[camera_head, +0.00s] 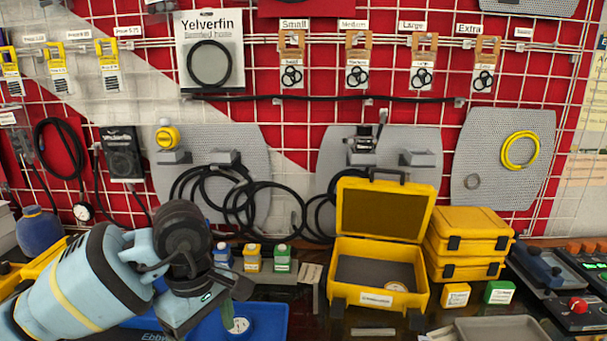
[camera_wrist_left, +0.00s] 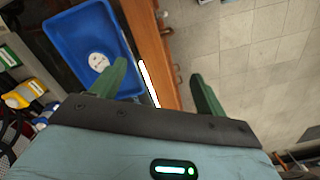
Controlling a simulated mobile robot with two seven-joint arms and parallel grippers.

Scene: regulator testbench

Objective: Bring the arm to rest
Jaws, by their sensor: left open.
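My left arm (camera_head: 85,285) is light blue and reaches in from the left over the bench. Its gripper (camera_head: 240,290) hangs above a blue tray (camera_head: 270,322) and partly hides it. In the left wrist view the two green fingers of the left gripper (camera_wrist_left: 163,85) are spread wide with nothing between them. The blue tray (camera_wrist_left: 68,32) lies beyond the left finger, with a white round item (camera_wrist_left: 98,61) inside; the finger appears apart from that item. My right gripper is in neither view.
An open yellow case (camera_head: 380,250) stands right of the arm, beside stacked closed yellow cases (camera_head: 468,232). Small bottles (camera_head: 252,258) stand behind the gripper. A wire grid wall with cables and gaskets rises behind. The wrist view shows the wooden bench edge (camera_wrist_left: 155,45) and clear tiled floor (camera_wrist_left: 255,60).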

